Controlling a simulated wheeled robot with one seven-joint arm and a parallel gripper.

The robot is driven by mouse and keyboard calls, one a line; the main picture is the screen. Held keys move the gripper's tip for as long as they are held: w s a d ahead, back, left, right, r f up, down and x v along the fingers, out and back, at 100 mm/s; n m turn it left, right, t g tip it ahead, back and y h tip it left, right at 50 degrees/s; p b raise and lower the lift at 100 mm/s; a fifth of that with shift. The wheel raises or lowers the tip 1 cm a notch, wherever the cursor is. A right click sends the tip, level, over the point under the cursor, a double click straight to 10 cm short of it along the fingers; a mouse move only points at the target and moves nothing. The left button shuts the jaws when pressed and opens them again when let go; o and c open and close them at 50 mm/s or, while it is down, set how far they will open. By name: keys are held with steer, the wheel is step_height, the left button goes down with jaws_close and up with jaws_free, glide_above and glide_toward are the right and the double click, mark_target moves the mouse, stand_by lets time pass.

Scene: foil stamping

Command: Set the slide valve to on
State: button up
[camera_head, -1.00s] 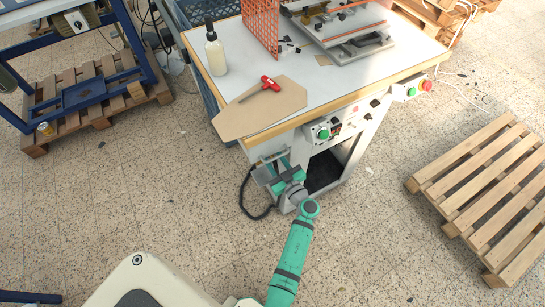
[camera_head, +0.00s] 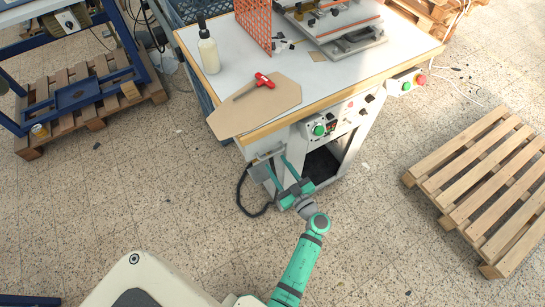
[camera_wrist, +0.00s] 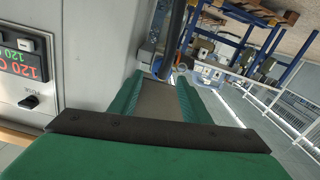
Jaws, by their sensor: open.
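My gripper (camera_head: 277,166) is beside the front left corner of the stamping table, below its top edge. Its two green fingers stand apart with nothing between them. In the wrist view, the gripper (camera_wrist: 160,78) points along the grey cabinet side. A small grey fitting (camera_wrist: 147,55) and a dark hose (camera_wrist: 174,38) show just past the fingertips. The fitting may be the slide valve, but I cannot make out its slider or setting. In the head view, a black hose (camera_head: 241,190) loops down beside the gripper, and the fingers partly hide that corner.
The stamping table (camera_head: 315,85) carries a bottle (camera_head: 209,52), a brown board (camera_head: 225,122) with a red-handled tool (camera_head: 263,80), and an orange guard (camera_head: 254,22). Its front has a control panel (camera_head: 333,122). A wooden pallet (camera_head: 480,190) lies right. Floor in front is clear.

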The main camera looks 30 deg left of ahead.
steer(key=shift+s+v, duration=0.2)
steer(key=shift+v, duration=1.45)
steer(key=shift+a, duration=0.1)
steer(key=s+d+r+m+t+h, duration=0.2)
steer(key=s+d+r+m+h, duration=0.2)
steer(key=s+d, duration=0.3)
steer(key=s+d+r+m+t+h, duration=0.3)
steer(key=s+d+r+m+h, duration=0.2)
steer(key=s+d, duration=0.3)
steer(key=s+d+r+m+t+h, duration=0.2)
steer(key=s+d+r+m+h, duration=0.2)
steer(key=s, duration=0.9)
steer(key=d+m+h, duration=0.1)
steer(key=d+h, duration=0.2)
steer(key=d, duration=0.1)
steer(key=shift+s+r+m, duration=0.3)
steer(key=shift+s, duration=0.1)
